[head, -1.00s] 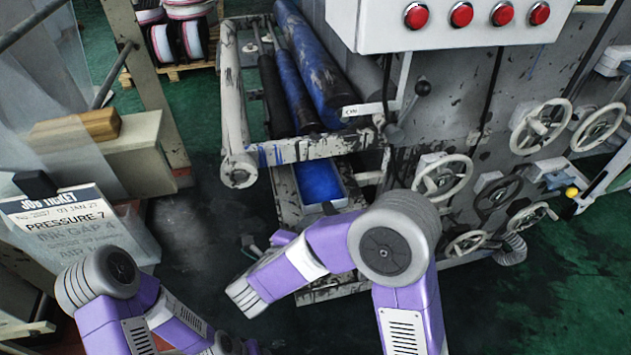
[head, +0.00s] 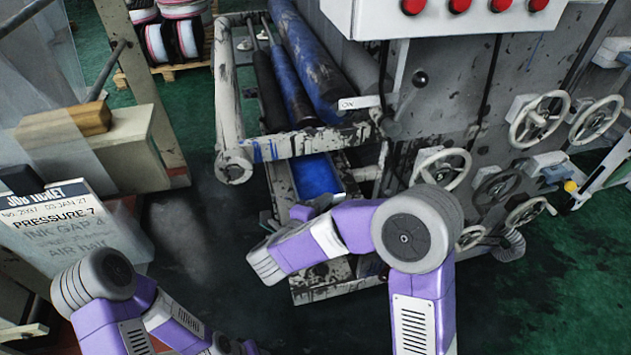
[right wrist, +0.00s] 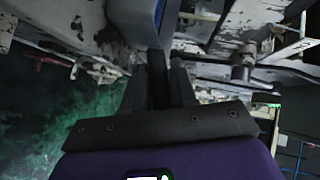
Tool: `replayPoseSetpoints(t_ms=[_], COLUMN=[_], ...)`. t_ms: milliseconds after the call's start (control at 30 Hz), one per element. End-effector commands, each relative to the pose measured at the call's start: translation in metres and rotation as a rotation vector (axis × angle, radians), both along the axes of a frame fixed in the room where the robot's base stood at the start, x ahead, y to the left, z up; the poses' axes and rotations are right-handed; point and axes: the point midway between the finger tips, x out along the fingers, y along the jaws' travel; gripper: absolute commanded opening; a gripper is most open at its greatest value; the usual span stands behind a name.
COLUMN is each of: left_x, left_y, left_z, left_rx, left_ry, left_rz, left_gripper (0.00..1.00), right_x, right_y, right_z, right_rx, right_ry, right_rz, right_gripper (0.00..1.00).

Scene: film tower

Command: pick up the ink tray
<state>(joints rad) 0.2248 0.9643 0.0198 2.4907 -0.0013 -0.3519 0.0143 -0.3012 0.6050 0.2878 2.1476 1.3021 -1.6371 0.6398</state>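The ink tray (head: 316,177) is a long narrow tray with a bright blue inside, sitting low in the machine below the rollers. Its near end is close to my right gripper (head: 322,203), which my right arm partly hides. In the right wrist view, my right gripper's fingers (right wrist: 158,88) stand apart, with a narrow dark strip between them.
Inked rollers (head: 312,65) and a paint-spattered frame bar (head: 310,143) lie above the tray. Handwheels (head: 442,170) and a red-button control box (head: 440,18) are to the right. A job ticket (head: 55,215) hangs at left. Dark floor lies between.

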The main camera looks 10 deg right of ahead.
Motion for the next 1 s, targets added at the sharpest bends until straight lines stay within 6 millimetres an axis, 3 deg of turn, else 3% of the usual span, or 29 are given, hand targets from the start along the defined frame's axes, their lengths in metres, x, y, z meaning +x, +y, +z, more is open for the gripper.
replayPoseSetpoints(t_ms=[33,167,1000], left_x=[0.0,0.0,0.0], left_y=[0.0,0.0,0.0], left_z=[0.0,0.0,0.0], left_rx=[0.0,0.0,0.0], left_ry=[0.0,0.0,0.0], left_rz=[0.0,0.0,0.0], left_gripper=[0.43,0.43,0.43], right_x=[-0.0001,-0.0002,-0.0001], right_y=[0.0001,0.0001,0.0004], right_z=[-0.0001,-0.0001,0.0], right_rx=[0.0,0.0,0.0], right_ry=[0.0,0.0,-0.001], right_rz=[0.0,0.0,0.001], right_gripper=[0.18,0.0,0.0])
